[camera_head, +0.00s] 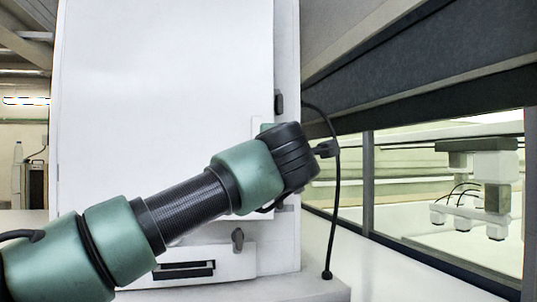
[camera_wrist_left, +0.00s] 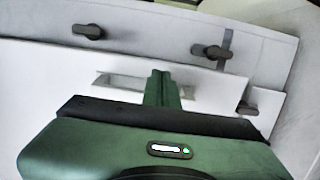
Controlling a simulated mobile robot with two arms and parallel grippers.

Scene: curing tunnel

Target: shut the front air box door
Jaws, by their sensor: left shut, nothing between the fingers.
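A tall white door panel (camera_head: 165,95) covers most of the white cabinet front in the head view; I take it for the air box door. Whether it is flush or slightly ajar I cannot tell. A dark latch (camera_head: 279,103) is on the frame at its right edge. My left arm crosses in front of the panel, with its wrist near that edge. In the wrist view my left gripper (camera_wrist_left: 161,88) has its green fingers together and empty, in front of a white surface; contact cannot be made out. My right gripper is not in view.
A lower white panel (camera_head: 215,262) has a dark slot and a dark knob (camera_head: 238,240). Dark latches (camera_wrist_left: 88,31) also show in the wrist view. A black cable (camera_head: 336,190) hangs right of the cabinet. A windowed enclosure (camera_head: 368,185) stands at the right.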

